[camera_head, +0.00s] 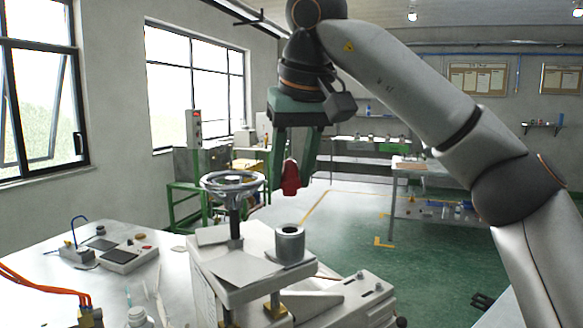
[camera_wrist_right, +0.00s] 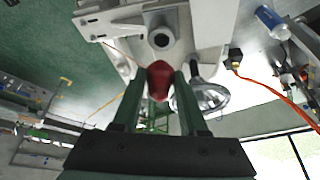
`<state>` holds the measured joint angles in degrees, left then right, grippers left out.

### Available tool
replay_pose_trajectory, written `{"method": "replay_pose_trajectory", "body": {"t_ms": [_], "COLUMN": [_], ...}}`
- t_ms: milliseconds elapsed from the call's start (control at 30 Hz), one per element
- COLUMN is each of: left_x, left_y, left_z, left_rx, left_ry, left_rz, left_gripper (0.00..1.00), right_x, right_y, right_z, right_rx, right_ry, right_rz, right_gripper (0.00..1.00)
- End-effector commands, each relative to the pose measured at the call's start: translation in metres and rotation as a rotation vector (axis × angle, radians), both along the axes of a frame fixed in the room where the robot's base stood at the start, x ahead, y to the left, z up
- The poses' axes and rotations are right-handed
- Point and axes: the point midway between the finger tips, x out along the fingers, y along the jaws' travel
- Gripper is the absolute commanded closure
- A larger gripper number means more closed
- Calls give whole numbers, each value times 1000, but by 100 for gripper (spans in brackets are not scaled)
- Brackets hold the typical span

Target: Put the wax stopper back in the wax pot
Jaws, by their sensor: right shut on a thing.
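The red wax stopper (camera_head: 290,180) is held between the green fingers of my right gripper (camera_head: 292,172), which is shut on it and points down. The stopper hangs in the air above the wax pot (camera_head: 289,246), apart from it in the head view. The pot is a grey metal cylinder with an open top, standing on the white machine's plate. In the right wrist view the stopper (camera_wrist_right: 160,80) is between the fingertips, and the round pot (camera_wrist_right: 162,39) with its dark opening shows just beyond it. My left gripper is not in view.
A handwheel (camera_head: 232,183) on a post stands left of the pot. A white table (camera_head: 60,270) at the left holds a small control box (camera_head: 122,257), a white bottle (camera_head: 137,317) and orange hoses (camera_head: 40,287). The air around the stopper looks free.

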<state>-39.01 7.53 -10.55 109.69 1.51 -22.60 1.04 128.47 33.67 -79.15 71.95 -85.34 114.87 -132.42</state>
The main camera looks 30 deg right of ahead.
Motion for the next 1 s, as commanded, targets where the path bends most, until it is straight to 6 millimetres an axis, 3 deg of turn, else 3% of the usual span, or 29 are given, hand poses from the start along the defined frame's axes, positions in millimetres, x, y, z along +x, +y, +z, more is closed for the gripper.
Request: {"method": "replay_pose_trajectory", "body": {"t_ms": [100, 400, 1000], "left_x": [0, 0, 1], "left_y": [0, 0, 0], "left_z": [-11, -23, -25], "left_rx": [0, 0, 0], "left_ry": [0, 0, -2], "left_rz": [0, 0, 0], "left_gripper": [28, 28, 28], "right_x": [0, 0, 0], "right_y": [-1, 0, 0], "right_z": [-16, -38, -43], "right_rx": [0, 0, 0], "right_ry": [0, 0, -1], "right_rz": [0, -1, -1], "right_gripper": [100, 100, 100]}}
